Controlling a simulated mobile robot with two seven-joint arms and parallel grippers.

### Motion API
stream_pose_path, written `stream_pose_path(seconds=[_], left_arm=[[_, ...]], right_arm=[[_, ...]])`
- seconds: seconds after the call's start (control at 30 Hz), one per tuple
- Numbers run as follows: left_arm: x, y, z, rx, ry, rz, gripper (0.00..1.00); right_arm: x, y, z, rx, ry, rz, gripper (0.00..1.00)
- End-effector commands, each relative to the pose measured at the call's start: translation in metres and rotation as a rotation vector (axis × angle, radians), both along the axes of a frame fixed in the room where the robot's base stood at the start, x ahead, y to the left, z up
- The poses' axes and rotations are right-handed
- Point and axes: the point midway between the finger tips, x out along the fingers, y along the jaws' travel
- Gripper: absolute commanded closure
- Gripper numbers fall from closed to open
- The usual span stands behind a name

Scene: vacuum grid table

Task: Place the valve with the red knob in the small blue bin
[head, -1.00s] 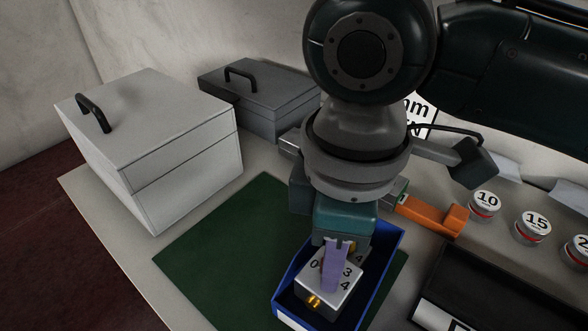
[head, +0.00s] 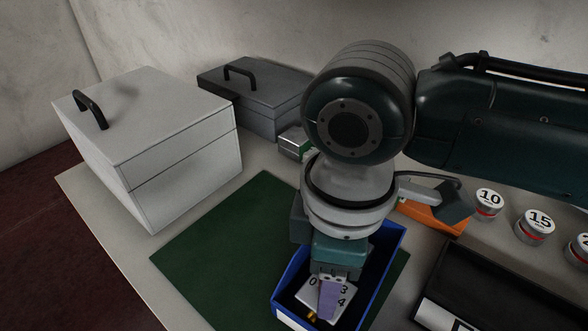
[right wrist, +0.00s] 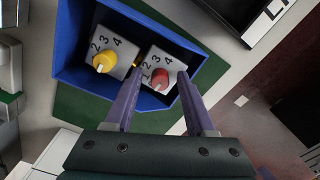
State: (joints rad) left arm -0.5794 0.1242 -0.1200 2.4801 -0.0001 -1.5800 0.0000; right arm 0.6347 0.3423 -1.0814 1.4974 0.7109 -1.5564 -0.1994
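The blue bin (head: 379,283) stands on the green mat, and its wall shows in the right wrist view (right wrist: 72,40). The valve with the red knob (right wrist: 172,62) is between the two purple fingers of my right gripper (right wrist: 160,78), inside the bin's outline. Its numbered top (head: 312,295) shows in the head view, where a finger covers part of it and the red knob is hidden. I cannot tell whether it touches the bin floor. A valve with a yellow knob (right wrist: 118,53) lies beside it in the bin. My left gripper is in neither view.
A white lidded box (head: 150,150) and a grey box (head: 265,105) stand behind the green mat (head: 205,250). A small metal block (head: 292,144), an orange part (head: 432,217) and a black case (head: 490,290) are around the bin. Numbered round pieces (head: 535,225) stand at right.

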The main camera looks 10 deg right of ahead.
Motion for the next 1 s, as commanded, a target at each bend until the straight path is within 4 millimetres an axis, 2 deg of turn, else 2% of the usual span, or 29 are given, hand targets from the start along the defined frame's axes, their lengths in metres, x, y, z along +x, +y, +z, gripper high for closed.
stream_pose_path(seconds=[0.23, 0.33, 0.8, 1.0], left_arm=[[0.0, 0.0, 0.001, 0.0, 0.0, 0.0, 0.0], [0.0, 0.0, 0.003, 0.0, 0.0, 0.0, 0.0], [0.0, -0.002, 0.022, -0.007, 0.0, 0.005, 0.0], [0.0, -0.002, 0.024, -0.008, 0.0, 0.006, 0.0]], right_arm=[[0.0, 0.0, 0.002, 0.0, -0.001, 0.0, 0.44], [0.001, 0.0, 0.01, 0.0, -0.001, -0.001, 0.44], [0.002, 0.0, 0.106, 0.002, -0.003, 0.0, 0.44], [0.001, 0.0, 0.123, 0.0, 0.0, -0.001, 0.44]])
